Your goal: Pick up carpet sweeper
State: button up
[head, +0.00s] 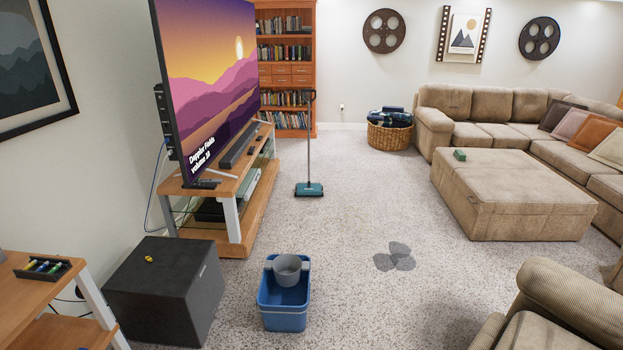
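The carpet sweeper (309,189) stands on the carpet in the middle distance, just right of the TV stand. It has a flat teal head on the floor and a thin dark upright handle with a grip at the top, in front of the bookcase. Nothing hides its head. My gripper is not in view.
The TV stand (249,197) is close to the sweeper's left. A blue bucket (284,316) and a black cube (150,300) stand nearer. A dark stain (396,257) marks the carpet. A tan ottoman (510,205) is at right. Open carpet lies between.

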aim_at(309, 189)
jog(key=i+j+u, duration=0.25)
jog(key=i+u, duration=0.2)
jog(key=i, duration=0.15)
jog(key=i+j+u, duration=0.15)
jog(key=i, duration=0.45)
jog(key=i+j+u, duration=0.1)
jog(key=i, duration=0.45)
jog(key=i+l+z, duration=0.1)
jog(key=i+z, duration=0.35)
jog(key=i+j+z, duration=0.1)
jog(key=i+z, duration=0.4)
jog(key=i+j+z, duration=0.25)
jog(key=i+z, duration=0.2)
jog(key=i+l+z, duration=0.1)
jog(key=i, duration=0.55)
jog(key=i+l, duration=0.25)
jog(key=i, duration=0.4)
jog(key=i+l+z, duration=0.15)
jog(key=i, duration=0.55)
